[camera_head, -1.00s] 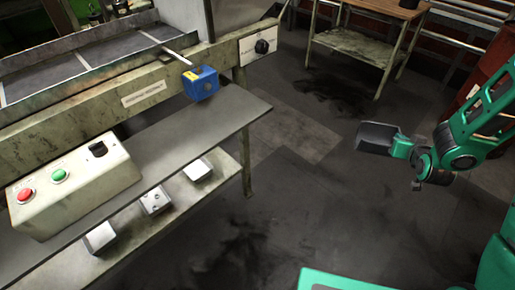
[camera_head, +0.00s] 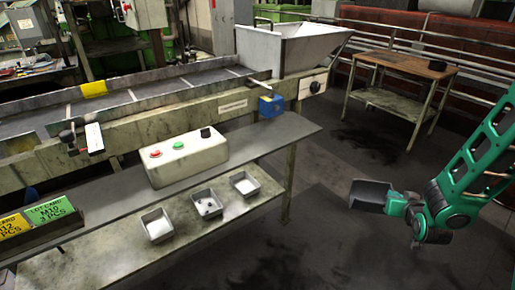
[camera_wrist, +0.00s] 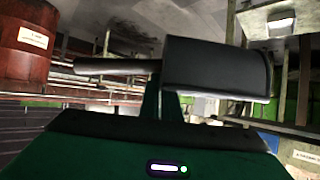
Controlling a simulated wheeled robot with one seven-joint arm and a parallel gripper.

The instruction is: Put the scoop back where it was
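The scoop (camera_head: 368,194) is a dark grey, open-topped pan held in the air at the right of the head view, over the dark floor. My gripper (camera_head: 395,203) is shut on it, and the fingers hide the part they grip. In the wrist view the scoop's dark pan (camera_wrist: 218,68) fills the upper middle, and its round handle (camera_wrist: 112,66) sticks out to the left. The scoop is clear of the bench and of the table.
A wooden-topped table (camera_head: 405,64) with a dark round item (camera_head: 437,65) stands behind the scoop. To the left are the machine's hopper (camera_head: 300,48), a grey shelf (camera_head: 265,143), a button box (camera_head: 187,159) and small trays (camera_head: 208,204) below. Open floor lies between.

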